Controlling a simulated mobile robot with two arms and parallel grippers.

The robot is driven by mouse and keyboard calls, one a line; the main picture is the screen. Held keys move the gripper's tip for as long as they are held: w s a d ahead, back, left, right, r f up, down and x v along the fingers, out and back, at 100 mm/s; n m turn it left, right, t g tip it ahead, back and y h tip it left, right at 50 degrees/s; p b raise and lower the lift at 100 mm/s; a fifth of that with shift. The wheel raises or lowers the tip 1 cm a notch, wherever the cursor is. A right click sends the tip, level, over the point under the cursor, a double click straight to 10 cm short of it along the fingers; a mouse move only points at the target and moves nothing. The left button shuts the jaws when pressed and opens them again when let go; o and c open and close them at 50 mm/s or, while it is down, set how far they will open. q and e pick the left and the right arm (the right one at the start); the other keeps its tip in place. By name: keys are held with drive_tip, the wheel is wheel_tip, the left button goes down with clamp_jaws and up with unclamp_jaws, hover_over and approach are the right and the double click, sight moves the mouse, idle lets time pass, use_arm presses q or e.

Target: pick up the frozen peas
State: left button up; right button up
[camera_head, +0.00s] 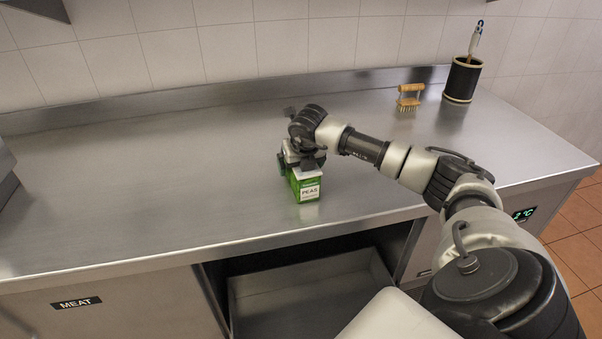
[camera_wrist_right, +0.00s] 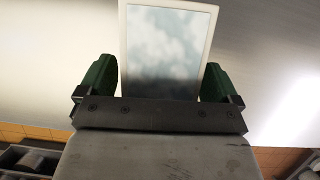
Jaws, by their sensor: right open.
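The frozen peas are a green and white box (camera_head: 308,188) labelled PEAS, standing upright on the steel counter. My right gripper (camera_head: 300,160) is over its top in the head view and hides part of it. In the right wrist view, a pale panel with a white rim (camera_wrist_right: 168,45), which looks like the box's top, lies between the two green finger pads of my right gripper (camera_wrist_right: 157,78). The gripper is open, with a narrow gap showing on each side of the panel. My left gripper is in neither view.
The steel counter (camera_head: 150,190) is mostly clear to the left of the box. A wooden brush (camera_head: 410,95) and a black holder (camera_head: 462,80) with a handled tool stand at the back right. An open drawer (camera_head: 300,295) sits below the counter's front edge.

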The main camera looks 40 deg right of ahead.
idle(0.3)
drive_tip(key=c, duration=1.3)
drive_tip(key=shift+c, duration=0.3)
drive_tip(key=shift+r, duration=0.1)
drive_tip(key=shift+r, duration=0.15)
drive_tip(key=shift+w+r, duration=0.1)
drive_tip(key=shift+r, duration=0.05)
wheel_tip(320, 180, up, 4)
drive_tip(key=shift+d+f+b, duration=0.1)
drive_tip(key=shift+d+b, duration=0.05)
drive_tip(key=shift+b, duration=0.3)
drive_tip(key=s+d+r+b, duration=0.3)
drive_tip(key=s+d+r, duration=0.2)
drive_tip(key=s, duration=0.5)
drive_tip(key=shift+d+r, duration=0.35)
drive_tip(key=shift+r, duration=0.6)
